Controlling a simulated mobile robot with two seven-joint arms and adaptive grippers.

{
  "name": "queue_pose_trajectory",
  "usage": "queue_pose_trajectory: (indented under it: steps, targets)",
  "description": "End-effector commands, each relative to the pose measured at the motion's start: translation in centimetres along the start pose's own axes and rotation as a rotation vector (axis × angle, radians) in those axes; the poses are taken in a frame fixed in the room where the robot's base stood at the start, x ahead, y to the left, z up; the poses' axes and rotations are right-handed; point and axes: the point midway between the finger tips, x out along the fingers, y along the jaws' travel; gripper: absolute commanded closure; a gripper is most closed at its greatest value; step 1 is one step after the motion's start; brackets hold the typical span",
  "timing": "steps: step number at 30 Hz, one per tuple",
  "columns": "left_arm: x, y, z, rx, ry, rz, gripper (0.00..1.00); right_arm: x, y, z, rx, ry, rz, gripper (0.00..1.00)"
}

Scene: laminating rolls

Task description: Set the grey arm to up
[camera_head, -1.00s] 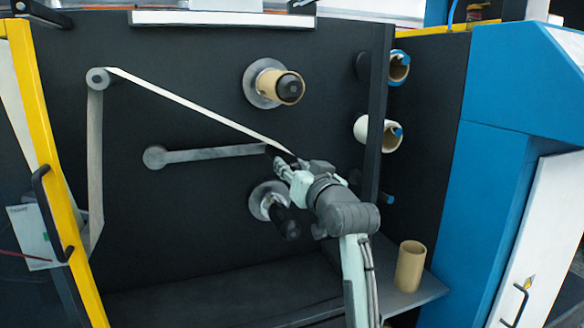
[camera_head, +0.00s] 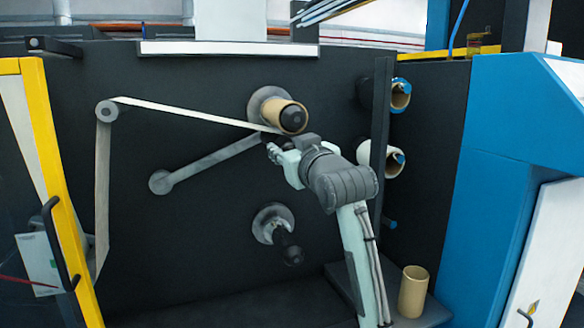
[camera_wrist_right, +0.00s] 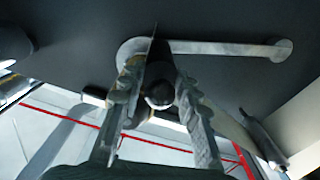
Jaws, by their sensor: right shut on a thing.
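The grey arm (camera_head: 208,165) is a flat bar on the dark panel. It slants up to the right from its round pivot at the left. My right gripper (camera_head: 270,143) is at the bar's upper right end, just below the upper cardboard-cored spindle. In the right wrist view the grey bar (camera_wrist_right: 220,48) runs across the top, and my right gripper's fingers (camera_wrist_right: 159,85) close around the dark round piece (camera_wrist_right: 160,90) at its end. In the head view the gripper partly hides this end. My left gripper is not in view.
A pale web strip (camera_head: 190,113) runs from the upper left roller (camera_head: 107,111) to the gripped end. The upper spindle with its cardboard core (camera_head: 285,114) is very close to the gripper. A lower black spindle (camera_head: 284,240) sticks out below. A loose cardboard core (camera_head: 413,291) stands at lower right.

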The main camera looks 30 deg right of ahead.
Motion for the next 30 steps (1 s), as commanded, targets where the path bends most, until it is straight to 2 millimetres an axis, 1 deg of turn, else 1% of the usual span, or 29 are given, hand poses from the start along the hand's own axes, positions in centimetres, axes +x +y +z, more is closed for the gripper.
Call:
queue_pose_trajectory:
  steps: [9, 10, 12, 20, 23, 26, 30]
  targets:
    - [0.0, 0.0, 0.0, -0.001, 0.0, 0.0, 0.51, 0.0, -0.1, -0.1, -0.008, -0.003, -0.001, 1.0]
    - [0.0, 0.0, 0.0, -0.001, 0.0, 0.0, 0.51, 0.0, -0.1, -0.1, -0.007, -0.003, -0.001, 0.65]
    - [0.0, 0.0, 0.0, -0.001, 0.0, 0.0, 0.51, 0.0, -0.1, -0.1, -0.007, -0.003, -0.001, 0.56]
    - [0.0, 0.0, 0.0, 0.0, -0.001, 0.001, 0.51, 0.0, -0.1, -0.1, -0.006, -0.002, 0.0, 0.55]
    - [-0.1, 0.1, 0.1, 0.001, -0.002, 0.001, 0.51, -0.5, 0.0, -0.2, -0.007, -0.001, 0.0, 0.55]
    - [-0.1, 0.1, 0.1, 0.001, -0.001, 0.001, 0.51, -1.7, 0.0, -0.2, -0.007, 0.001, 0.0, 0.55]
    - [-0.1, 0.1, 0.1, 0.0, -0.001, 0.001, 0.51, -4.1, 0.0, -0.2, -0.007, 0.0, 0.0, 0.55]
